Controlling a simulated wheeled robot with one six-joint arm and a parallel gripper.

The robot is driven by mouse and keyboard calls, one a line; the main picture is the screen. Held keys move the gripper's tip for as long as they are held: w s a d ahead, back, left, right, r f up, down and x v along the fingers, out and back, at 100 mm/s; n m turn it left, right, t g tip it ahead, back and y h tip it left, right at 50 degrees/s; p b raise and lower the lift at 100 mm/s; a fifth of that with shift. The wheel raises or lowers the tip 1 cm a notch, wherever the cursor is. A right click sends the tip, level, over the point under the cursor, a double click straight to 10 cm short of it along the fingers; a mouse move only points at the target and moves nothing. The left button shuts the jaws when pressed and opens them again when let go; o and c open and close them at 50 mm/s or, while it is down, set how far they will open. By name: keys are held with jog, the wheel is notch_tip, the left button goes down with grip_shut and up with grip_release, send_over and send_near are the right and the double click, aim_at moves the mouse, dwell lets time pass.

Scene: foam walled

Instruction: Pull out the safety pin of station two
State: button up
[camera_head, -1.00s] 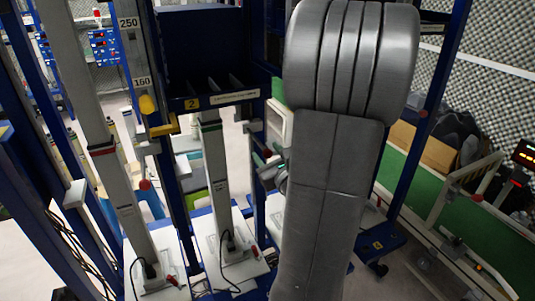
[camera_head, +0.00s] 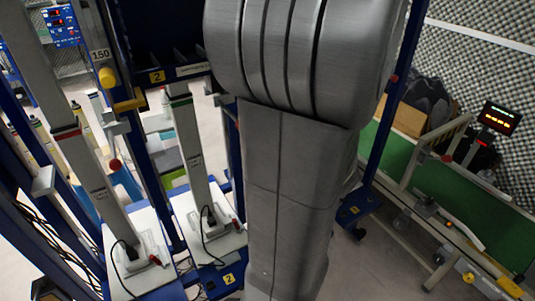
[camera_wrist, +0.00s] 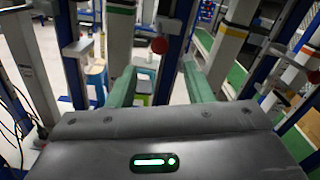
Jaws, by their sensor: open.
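Station two has a grey column with a green band (camera_head: 181,102) and number 2 signs (camera_head: 157,77); the column also shows in the wrist view (camera_wrist: 120,40). In the wrist view a red ball knob (camera_wrist: 159,45), apparently its safety pin's handle, sits on a bracket on the post right of that column. My gripper (camera_wrist: 160,82) is open, its two green fingers pointing forward. The knob appears between and beyond the fingertips, not touching them. In the head view my arm hides my gripper and this knob.
To the left are a red-banded column (camera_head: 66,132), another red knob (camera_head: 115,164) and a yellow knob (camera_head: 106,77) on a blue post. A yellow-banded column (camera_wrist: 232,40) stands right in the wrist view. A green conveyor (camera_head: 465,210) and red-lit display (camera_head: 500,117) are at right.

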jog(key=shift+v, duration=1.9)
jog(key=shift+w+a, duration=0.1)
jog(key=shift+w, duration=0.05)
send_near(233, 115)
jog(key=shift+f+p+x, duration=0.15)
jog(key=shift+p+x, duration=0.05)
jog(key=shift+x, duration=1.1)
jog(key=shift+f+p+x, duration=0.15)
jog(key=shift+f+x, duration=0.05)
jog(key=shift+x, duration=1.15)
jog(key=v, duration=1.4)
jog(key=p+x, duration=0.1)
jog(key=x, duration=1.7)
jog(key=shift+w+a, duration=0.2)
jog(key=shift+w, duration=0.15)
jog(key=shift+r, duration=0.1)
